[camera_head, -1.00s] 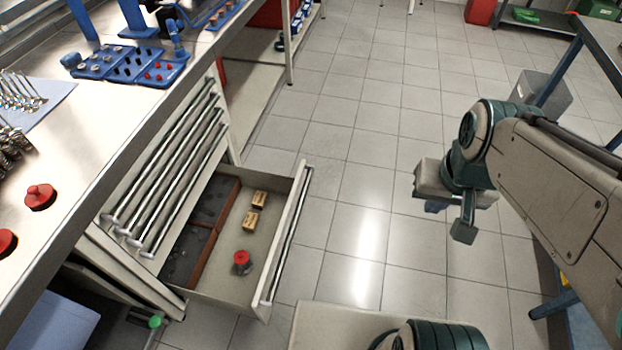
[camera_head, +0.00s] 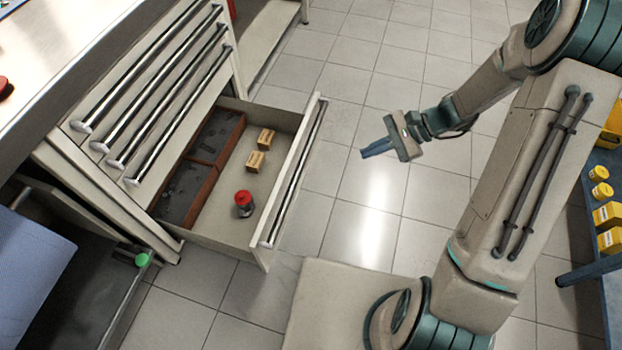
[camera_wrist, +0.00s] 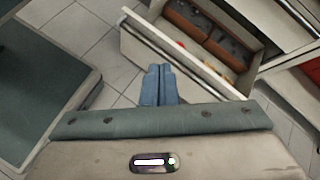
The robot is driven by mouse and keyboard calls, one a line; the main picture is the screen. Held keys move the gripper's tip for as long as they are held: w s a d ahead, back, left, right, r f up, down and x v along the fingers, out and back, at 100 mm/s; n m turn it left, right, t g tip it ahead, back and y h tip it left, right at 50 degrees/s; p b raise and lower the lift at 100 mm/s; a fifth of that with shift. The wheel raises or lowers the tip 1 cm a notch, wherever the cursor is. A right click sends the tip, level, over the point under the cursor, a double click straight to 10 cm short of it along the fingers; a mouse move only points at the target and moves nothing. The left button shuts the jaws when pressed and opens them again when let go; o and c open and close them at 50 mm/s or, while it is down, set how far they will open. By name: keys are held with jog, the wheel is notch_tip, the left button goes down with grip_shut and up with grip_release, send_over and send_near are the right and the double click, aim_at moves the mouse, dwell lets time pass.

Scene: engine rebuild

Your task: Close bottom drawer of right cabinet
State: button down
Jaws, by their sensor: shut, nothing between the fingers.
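The bottom drawer (camera_head: 262,192) of the cabinet (camera_head: 160,85) is pulled out in the head view, its front with a long metal bar handle (camera_head: 300,170) facing right. Inside lie brown trays, two small tan boxes (camera_head: 257,160) and a red-topped part (camera_head: 244,203). In the wrist view the open drawer (camera_wrist: 185,58) shows beyond the fingertips. My gripper (camera_head: 372,150) is shut and empty, to the right of the drawer front and apart from it. Its blue fingers (camera_wrist: 158,80) are together and point toward the drawer front.
The closed drawers above have bar handles. The workbench top (camera_head: 70,50) is at upper left. A green-knobbed part (camera_head: 142,259) is at lower left. Yellow containers (camera_head: 606,214) stand on a blue rack at right. Tiled floor between drawer and gripper is clear.

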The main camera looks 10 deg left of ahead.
jog(key=w+a+f+m+t+y+b, duration=0.1)
jog(key=w+f+m+t+y+b, duration=0.25)
jog(key=f, duration=0.85)
jog(key=w+a+f+m+t+y+b, duration=0.1)
jog(key=w+a+f+m+y+b, duration=0.15)
jog(key=f+m+b, duration=0.65)
jog(key=w+a+f+n, duration=0.1)
jog(key=a+f+n, duration=0.2)
jog(key=a, duration=1)
jog(key=shift+f, duration=1.65)
